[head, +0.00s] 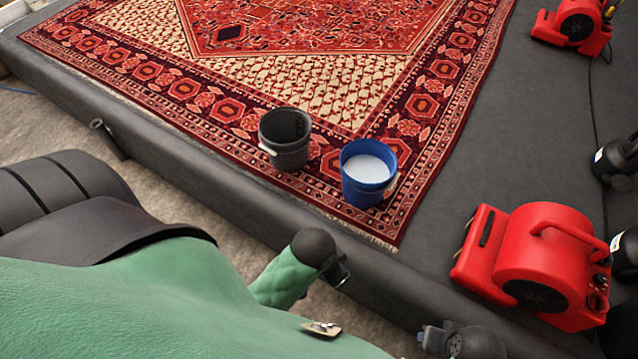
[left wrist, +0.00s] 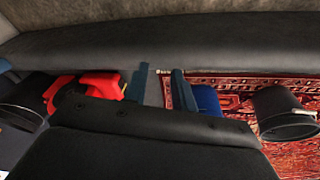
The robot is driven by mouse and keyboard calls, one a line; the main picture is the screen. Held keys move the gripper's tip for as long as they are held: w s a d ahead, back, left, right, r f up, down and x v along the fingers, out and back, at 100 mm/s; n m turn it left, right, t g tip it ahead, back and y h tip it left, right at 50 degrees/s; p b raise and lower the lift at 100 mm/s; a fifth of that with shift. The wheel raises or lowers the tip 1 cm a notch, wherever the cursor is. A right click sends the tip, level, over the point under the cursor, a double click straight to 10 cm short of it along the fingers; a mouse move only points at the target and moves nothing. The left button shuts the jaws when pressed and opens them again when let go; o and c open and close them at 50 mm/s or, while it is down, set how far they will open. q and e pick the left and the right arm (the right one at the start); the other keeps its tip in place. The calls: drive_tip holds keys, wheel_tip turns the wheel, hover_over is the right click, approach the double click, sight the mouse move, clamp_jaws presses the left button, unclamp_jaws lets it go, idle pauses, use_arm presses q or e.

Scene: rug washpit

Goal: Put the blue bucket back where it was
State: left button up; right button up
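The blue bucket (head: 369,172) stands upright near the corner of the red patterned rug, with whitish contents inside. A dark grey bucket (head: 285,138) stands just left of it, apart from it. My left gripper (head: 342,272) is in front of the platform's near edge, apart from the blue bucket. In the left wrist view its two fingers (left wrist: 158,88) are spread with nothing between them. That view shows part of the blue bucket (left wrist: 207,99) beside one finger, and the grey bucket (left wrist: 285,112). What seems to be my right gripper (head: 432,338) is at the bottom edge; its fingers are unclear.
The rug (head: 300,75) lies on a dark raised platform (head: 470,190). A red blower (head: 540,262) stands right of the blue bucket, and another red blower (head: 577,25) is at the far right. Bare platform lies between the rug and the nearer blower.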

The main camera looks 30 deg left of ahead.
use_arm(q)
drive_tip(key=s+a+n, duration=0.1)
drive_tip(key=s+a+r+n, duration=0.1)
drive_tip(key=s, duration=0.1)
drive_tip(key=shift+s+a+y, duration=0.15)
drive_tip(key=shift+a+y, duration=0.1)
drive_tip(key=shift+y, duration=0.05)
idle(1.1)
